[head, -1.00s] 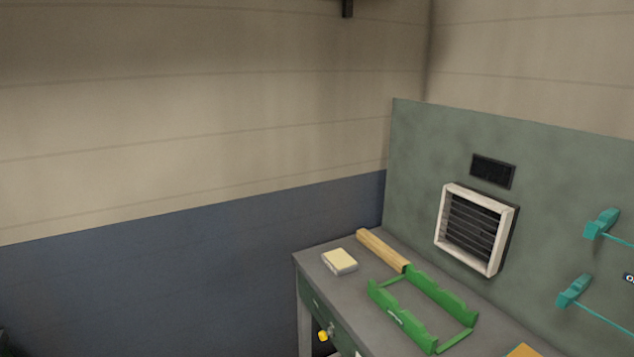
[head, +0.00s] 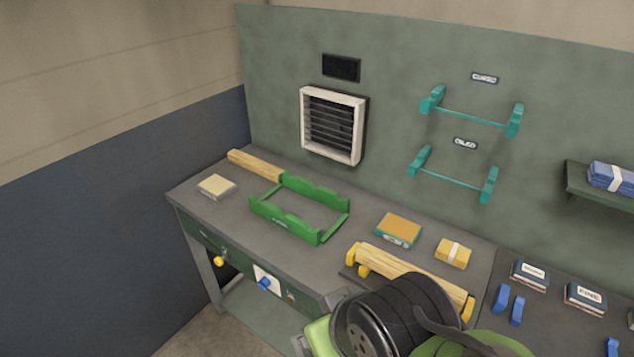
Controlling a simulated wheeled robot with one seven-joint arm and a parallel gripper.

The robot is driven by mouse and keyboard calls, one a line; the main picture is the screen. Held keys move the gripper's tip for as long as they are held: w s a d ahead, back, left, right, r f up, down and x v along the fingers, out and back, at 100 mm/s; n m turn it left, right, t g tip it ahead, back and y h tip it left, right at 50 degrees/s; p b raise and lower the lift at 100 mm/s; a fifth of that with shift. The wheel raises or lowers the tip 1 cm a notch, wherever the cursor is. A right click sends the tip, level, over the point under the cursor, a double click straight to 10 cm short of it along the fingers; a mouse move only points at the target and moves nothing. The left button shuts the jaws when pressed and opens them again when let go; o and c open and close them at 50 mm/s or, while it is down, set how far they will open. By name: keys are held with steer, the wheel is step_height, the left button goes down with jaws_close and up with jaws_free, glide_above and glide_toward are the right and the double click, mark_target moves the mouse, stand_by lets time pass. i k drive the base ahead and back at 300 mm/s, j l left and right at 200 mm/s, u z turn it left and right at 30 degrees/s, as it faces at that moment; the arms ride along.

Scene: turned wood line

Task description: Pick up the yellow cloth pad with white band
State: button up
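The yellow cloth pad with white band (head: 453,253) lies on the grey workbench, right of an orange and teal block and behind a turned wood piece. My arm, green and black, shows at the bottom of the head view, in front of the bench and below the pad. My gripper's fingers are not in view. Nothing covers the pad.
The workbench (head: 225,230) also holds a pale block (head: 216,187), a wooden stick (head: 255,165), a green cradle (head: 298,220), the orange and teal block (head: 398,230) and the wood piece (head: 415,279) on yellow supports. A blue banded pad (head: 611,178) sits on a wall shelf.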

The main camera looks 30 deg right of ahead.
mark_target(454, 254)
steer(key=z, duration=1.05)
